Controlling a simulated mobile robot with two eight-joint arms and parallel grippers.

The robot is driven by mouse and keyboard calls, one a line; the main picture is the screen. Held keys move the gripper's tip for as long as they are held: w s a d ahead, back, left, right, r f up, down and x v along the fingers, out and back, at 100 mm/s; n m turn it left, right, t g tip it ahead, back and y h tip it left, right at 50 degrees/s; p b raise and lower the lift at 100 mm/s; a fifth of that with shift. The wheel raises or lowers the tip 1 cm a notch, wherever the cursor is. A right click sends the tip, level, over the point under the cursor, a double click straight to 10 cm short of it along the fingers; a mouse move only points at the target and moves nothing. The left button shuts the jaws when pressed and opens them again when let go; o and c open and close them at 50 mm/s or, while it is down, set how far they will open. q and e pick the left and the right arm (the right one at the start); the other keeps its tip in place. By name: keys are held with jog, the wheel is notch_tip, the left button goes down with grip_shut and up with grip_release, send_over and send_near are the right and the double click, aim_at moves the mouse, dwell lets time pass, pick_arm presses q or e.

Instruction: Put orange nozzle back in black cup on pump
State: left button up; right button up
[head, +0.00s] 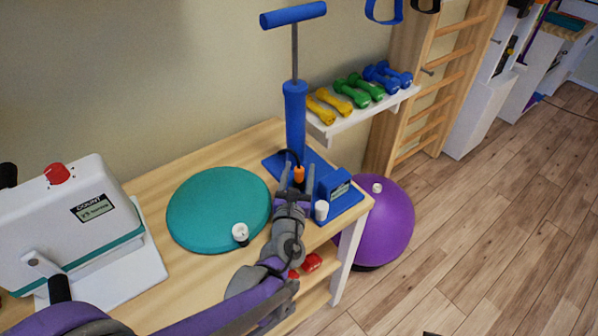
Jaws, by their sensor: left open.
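The blue pump (295,110) stands upright at the back right corner of the wooden table, with its T-handle raised. A black hose (289,153) curves from it to the orange nozzle (299,174), which points up above the pump's base. My left gripper (298,176) is open, with one finger on each side of the nozzle in the picture. Whether the fingers touch it is not clear. I cannot make out the black cup; the gripper covers the area below the nozzle. My right gripper is not in view.
A teal disc (205,205) with a white-topped item (240,233) lies left of my arm. A blue gauge box (335,187) and a small white cylinder (321,210) are close right of the gripper. A purple ball (385,225) sits beyond the table; dumbbells (360,90) lie on a shelf.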

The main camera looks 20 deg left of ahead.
pick_arm(q)
jog(key=shift+s+r, duration=0.2)
jog(key=shift+r, duration=0.2)
jog(key=s, duration=0.3)
jog(key=s+d, duration=0.1)
jog(key=s, duration=0.3)
jog(key=s+p, duration=0.1)
jog(key=s, duration=0.3)
jog(key=shift+s+d+f, duration=0.1)
jog(key=shift+s+d, duration=0.15)
